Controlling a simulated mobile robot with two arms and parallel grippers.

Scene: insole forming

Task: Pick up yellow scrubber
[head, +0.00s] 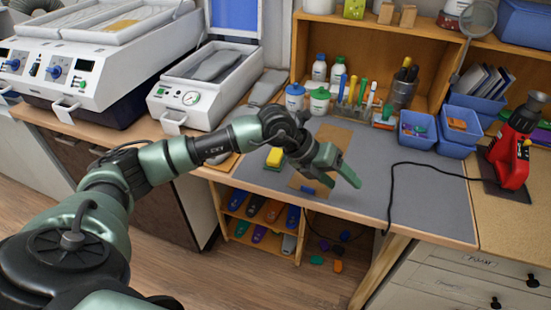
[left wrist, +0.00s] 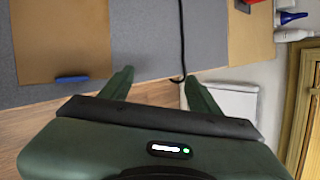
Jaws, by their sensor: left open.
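The yellow scrubber (head: 274,157) lies on the grey mat of the workbench in the head view, left of my left gripper. It is a small block with a darker green layer along its lower side. My left gripper (head: 347,172) is open, to the right of the scrubber and apart from it, above the bench near the front edge. In the left wrist view the open fingers (left wrist: 157,82) have nothing between them, and the scrubber does not show there. My right gripper is not in view.
A brown sheet (head: 333,137) lies partly behind my gripper, with a blue piece (head: 308,190) at its front. Bottles (head: 319,101), tool holders and blue bins (head: 417,128) stand at the back. A black cable (head: 420,165) crosses the mat. A red tool (head: 514,152) stands right.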

